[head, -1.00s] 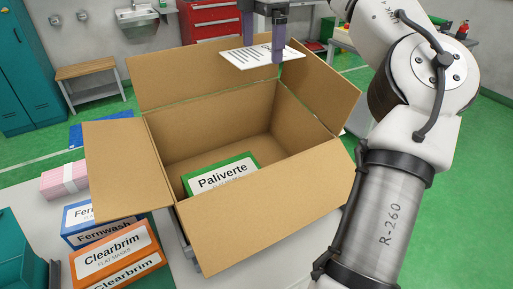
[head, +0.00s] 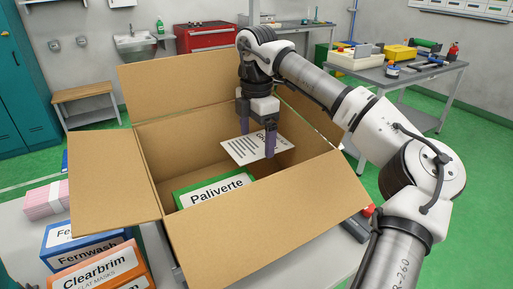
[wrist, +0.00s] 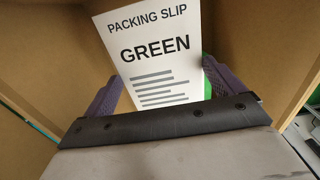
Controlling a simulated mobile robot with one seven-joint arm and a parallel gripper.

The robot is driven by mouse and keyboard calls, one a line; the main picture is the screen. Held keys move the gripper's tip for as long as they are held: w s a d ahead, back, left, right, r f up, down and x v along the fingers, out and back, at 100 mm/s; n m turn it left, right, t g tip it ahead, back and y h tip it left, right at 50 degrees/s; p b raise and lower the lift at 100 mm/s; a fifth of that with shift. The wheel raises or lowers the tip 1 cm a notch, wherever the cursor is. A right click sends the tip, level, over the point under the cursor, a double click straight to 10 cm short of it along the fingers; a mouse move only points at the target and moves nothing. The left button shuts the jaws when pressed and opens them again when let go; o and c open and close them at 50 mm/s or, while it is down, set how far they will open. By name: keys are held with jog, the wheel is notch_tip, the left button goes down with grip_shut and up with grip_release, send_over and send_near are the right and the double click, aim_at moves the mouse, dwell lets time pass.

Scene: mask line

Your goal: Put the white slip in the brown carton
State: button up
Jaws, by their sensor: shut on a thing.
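The white slip (head: 245,149) is printed "PACKING SLIP GREEN", as the wrist view (wrist: 155,50) shows. My gripper (head: 257,146) is shut on the slip, with a purple finger at each side of it. The brown carton (head: 260,222) stands open on the table with its flaps spread. In the head view the slip and fingertips are inside the carton's opening, above its floor. A green box labelled Paliverte (head: 215,190) lies in the carton, in front and to the left of the slip. The wrist view shows a bit of green behind the slip.
Orange Clearbrim boxes (head: 97,277), blue Fernwash boxes (head: 85,248) and a pink pack (head: 45,199) stand left of the carton. The carton's walls and flaps surround my gripper. A device with a red button (head: 368,210) is at the right.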

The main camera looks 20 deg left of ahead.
aim_at(256, 144)
notch_tip(256, 144, down, 4)
jog(key=shift+f, duration=0.1)
jog(key=shift+f, duration=0.4)
jog(key=o, duration=0.6)
jog(key=shift+r, duration=0.1)
notch_tip(256, 144, up, 13)
dwell(0.4)
